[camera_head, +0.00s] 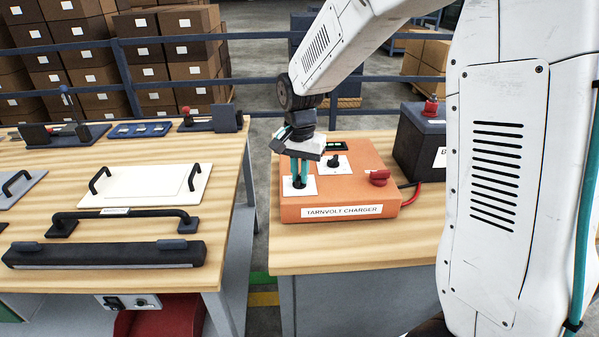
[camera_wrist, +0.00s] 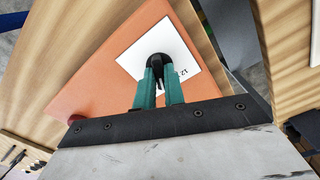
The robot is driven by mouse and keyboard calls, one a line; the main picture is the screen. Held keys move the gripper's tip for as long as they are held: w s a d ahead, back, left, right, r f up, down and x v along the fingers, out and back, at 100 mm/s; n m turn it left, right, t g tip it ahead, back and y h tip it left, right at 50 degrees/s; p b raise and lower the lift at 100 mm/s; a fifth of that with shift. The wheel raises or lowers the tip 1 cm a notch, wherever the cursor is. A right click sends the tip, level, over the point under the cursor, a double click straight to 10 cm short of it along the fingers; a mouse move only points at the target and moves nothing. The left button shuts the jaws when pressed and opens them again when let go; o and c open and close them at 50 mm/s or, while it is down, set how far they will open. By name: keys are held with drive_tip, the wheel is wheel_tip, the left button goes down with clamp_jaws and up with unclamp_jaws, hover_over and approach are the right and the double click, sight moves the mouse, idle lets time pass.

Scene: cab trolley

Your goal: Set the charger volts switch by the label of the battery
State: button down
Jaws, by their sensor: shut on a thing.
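The orange charger (camera_head: 340,205), labelled "TARNVOLT CHARGER", sits on the right-hand wooden bench. My gripper (camera_head: 299,182) points down at its front left, with the teal fingers shut on a black knob on a white plate (camera_head: 311,186). In the wrist view the black knob (camera_wrist: 158,62) is between the fingertips, and the plate (camera_wrist: 135,56) shows a partly hidden "12" marking. A second black knob (camera_head: 333,161) stands on another white plate behind. A red knob (camera_head: 379,177) is at the charger's right. The dark battery (camera_head: 415,145) stands to the right; its label (camera_head: 440,157) is mostly hidden by my arm.
A red cable (camera_head: 411,195) runs between charger and battery. The left bench (camera_head: 225,165) carries a black bar handle (camera_head: 125,215), a white plate with handles (camera_head: 145,185) and other fixtures. A gap separates the benches. A blue rail (camera_head: 250,37) and stacked boxes are behind.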

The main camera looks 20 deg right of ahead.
sight(299, 176)
drive_tip(key=n, duration=1)
drive_tip(key=shift+a+n, duration=0.1)
drive_tip(key=shift+n, duration=0.2)
idle(0.4)
drive_tip(key=c, duration=1.5)
unclamp_jaws()
wheel_tip(299, 176, up, 8)
drive_tip(key=shift+f, duration=0.1)
